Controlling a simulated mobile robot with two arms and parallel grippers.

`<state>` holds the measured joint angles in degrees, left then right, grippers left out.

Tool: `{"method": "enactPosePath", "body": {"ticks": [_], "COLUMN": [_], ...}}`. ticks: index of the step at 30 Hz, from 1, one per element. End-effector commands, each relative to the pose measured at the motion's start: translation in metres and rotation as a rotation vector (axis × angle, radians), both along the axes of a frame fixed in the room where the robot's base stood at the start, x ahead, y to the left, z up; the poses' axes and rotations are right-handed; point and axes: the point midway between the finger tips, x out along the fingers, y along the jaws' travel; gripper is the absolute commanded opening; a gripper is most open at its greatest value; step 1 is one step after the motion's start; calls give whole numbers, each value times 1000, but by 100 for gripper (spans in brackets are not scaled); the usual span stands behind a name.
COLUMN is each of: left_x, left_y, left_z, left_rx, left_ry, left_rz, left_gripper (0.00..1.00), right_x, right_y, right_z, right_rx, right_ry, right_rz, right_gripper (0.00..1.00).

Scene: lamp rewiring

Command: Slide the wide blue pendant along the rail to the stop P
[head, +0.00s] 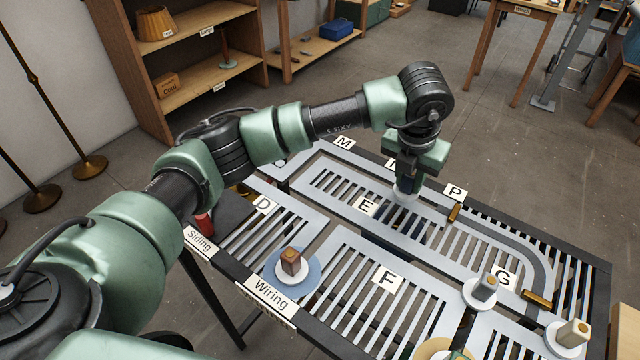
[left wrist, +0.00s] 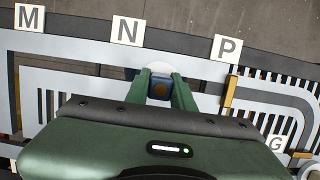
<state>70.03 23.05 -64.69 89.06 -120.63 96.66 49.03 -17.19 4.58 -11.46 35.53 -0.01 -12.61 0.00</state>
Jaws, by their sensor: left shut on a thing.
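My left gripper (head: 404,188) reaches down over the rail table between the labels E and P. In the left wrist view its two green fingers (left wrist: 159,88) are shut on the sides of a dark blue pendant block (left wrist: 160,87), with a pale round disc showing behind it. The label P (head: 455,192) lies right of the gripper. A brass stop bar (head: 454,212) crosses the rail just below P, apart from the pendant. My right gripper is not in view.
A brown block on a wide blue disc (head: 312,275) stands near the Wiring label (head: 271,297). Grey pendants stand near G (head: 485,288) and at the right corner (head: 572,335). Another brass bar (head: 537,299) lies farther along the rail. The rail between gripper and P looks clear.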

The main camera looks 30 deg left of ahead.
Motion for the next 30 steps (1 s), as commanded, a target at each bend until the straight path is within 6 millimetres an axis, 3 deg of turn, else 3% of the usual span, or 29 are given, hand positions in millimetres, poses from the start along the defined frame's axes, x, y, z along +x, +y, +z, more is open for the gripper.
{"method": "enactPosePath", "body": {"ticks": [5, 22, 30], "left_x": [-3, -9, -10], "left_y": [-4, -55, -61], "left_z": [-6, -7, -6], "left_rx": [1, 1, 2], "left_ry": [11, 11, 11], "left_rz": [-5, -6, -4], "left_gripper": [0, 0, 0], "right_x": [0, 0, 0], "right_y": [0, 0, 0], "right_z": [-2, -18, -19], "right_rx": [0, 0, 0], "right_ry": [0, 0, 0], "right_rz": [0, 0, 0], "right_gripper": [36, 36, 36]}}
